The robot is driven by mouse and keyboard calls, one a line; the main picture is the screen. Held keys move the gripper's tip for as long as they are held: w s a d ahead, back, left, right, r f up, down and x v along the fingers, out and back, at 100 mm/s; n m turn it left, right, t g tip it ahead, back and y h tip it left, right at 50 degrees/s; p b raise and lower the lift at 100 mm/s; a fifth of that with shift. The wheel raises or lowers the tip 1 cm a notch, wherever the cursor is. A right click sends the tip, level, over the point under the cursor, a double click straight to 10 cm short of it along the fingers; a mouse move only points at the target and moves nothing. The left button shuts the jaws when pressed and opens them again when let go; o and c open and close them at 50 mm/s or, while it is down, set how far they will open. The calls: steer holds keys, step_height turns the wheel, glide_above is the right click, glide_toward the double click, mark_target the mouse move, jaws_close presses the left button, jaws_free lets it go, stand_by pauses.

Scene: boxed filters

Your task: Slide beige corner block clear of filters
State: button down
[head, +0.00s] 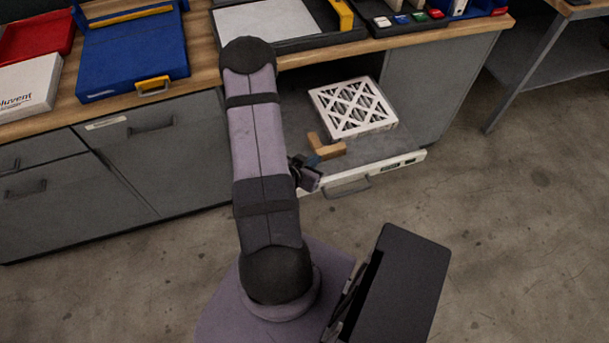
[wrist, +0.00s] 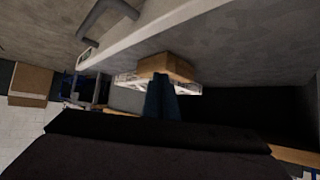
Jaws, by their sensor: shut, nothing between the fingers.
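The beige corner block (head: 331,151) is L-shaped and lies on the floor of the open drawer, at the near left corner of the white-framed filters (head: 353,107). The wrist view shows the block (wrist: 166,67) just beyond my fingertips, with a white filter edge (wrist: 130,81) behind it. My gripper (head: 313,160) is low over the drawer, at the block's near left side. Its fingers (wrist: 163,90) are shut with nothing between them. Whether the fingertips touch the block I cannot tell. The fingers hide part of the block and filters in the wrist view.
The drawer's white front (head: 370,172) with its handle (head: 348,187) runs along the near side. Bare drawer floor (head: 385,147) lies right of the block. The worktop above holds a blue case (head: 130,50), a red bin (head: 38,36) and a white box (head: 28,86).

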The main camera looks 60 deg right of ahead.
steer(key=shift+w+a+b, duration=0.15)
steer(key=shift+a+b, duration=0.45)
steer(key=shift+a, duration=2.25)
